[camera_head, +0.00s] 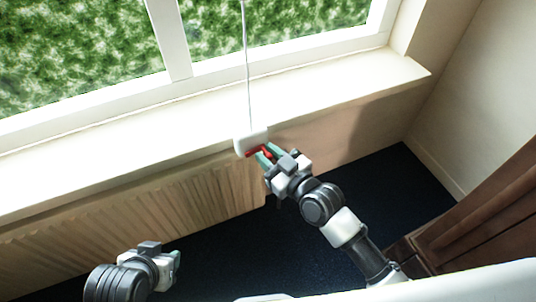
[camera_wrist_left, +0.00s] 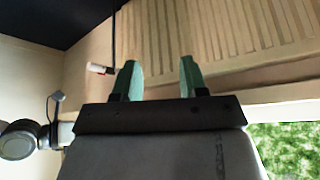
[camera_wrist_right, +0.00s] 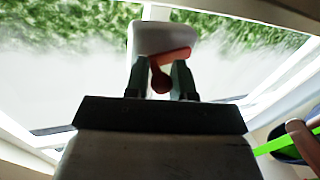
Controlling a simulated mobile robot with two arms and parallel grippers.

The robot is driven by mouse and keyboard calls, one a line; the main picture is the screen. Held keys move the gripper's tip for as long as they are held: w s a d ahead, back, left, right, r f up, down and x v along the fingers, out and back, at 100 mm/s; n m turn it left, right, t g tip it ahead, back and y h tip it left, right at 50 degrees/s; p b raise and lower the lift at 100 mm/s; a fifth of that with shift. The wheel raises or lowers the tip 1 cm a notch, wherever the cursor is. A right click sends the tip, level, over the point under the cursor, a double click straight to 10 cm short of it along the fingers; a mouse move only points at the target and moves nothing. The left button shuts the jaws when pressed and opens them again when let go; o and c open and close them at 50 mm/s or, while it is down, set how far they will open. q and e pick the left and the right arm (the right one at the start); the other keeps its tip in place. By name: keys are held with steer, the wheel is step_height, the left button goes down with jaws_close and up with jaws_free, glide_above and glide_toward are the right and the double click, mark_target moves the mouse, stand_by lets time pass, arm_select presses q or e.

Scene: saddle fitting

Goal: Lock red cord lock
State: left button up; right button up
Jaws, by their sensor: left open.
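The red cord lock (camera_head: 259,153) is a small red lever with a rounded knob on a white housing (camera_head: 247,141). The housing hangs on a thin pale cord in front of the window sill's edge. My right gripper (camera_head: 268,157) is at the lock. In the right wrist view the lever's red knob (camera_wrist_right: 160,82) sits between its fingertips, which look closed in on it. My left gripper (camera_head: 177,268) is open and empty, low at the left and well apart from the lock. The left wrist view shows the white housing (camera_wrist_left: 97,68) far off.
A bright window sill (camera_head: 190,118) runs behind the lock, with a ribbed radiator (camera_head: 130,215) below it. Brown wooden furniture (camera_head: 480,220) stands at the lower right. The dark floor (camera_head: 225,265) between my arms is clear. A bright green strip (camera_wrist_right: 285,140) crosses the right wrist view's edge.

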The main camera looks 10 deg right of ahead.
steer(key=shift+f+m, duration=0.35)
steer(key=shift+m, duration=0.25)
steer(key=shift+f+m+t+y, duration=0.3)
steer(key=shift+m+t, duration=0.1)
steer(key=shift+m, duration=0.7)
arm_select(q)
steer(key=shift+w+d+r+t, duration=0.15)
steer(key=shift+w+t, duration=0.15)
steer(key=shift+w, duration=0.1)
steer(key=shift+w+d+r+t, duration=0.1)
steer(key=shift+w+d+t, duration=0.05)
steer(key=shift+w+t, duration=0.2)
arm_select(e)
steer(key=o, duration=0.9)
steer(key=shift+c, duration=0.2)
arm_select(q)
steer(key=s+g, duration=0.1)
steer(key=s+a+g, duration=0.1)
steer(key=s, duration=0.1)
steer(key=s+a+f+g+p, duration=0.1)
steer(key=s+g, duration=0.1)
steer(key=shift+s+f+y, duration=0.1)
steer(key=shift+s+y, duration=0.1)
steer(key=shift+y, duration=0.1)
arm_select(e)
steer(key=r+v, duration=0.1)
steer(key=v, duration=0.9)
steer(key=shift+s+d+f, duration=0.15)
steer(key=shift+s+f, duration=0.25)
steer(key=shift+f, duration=0.05)
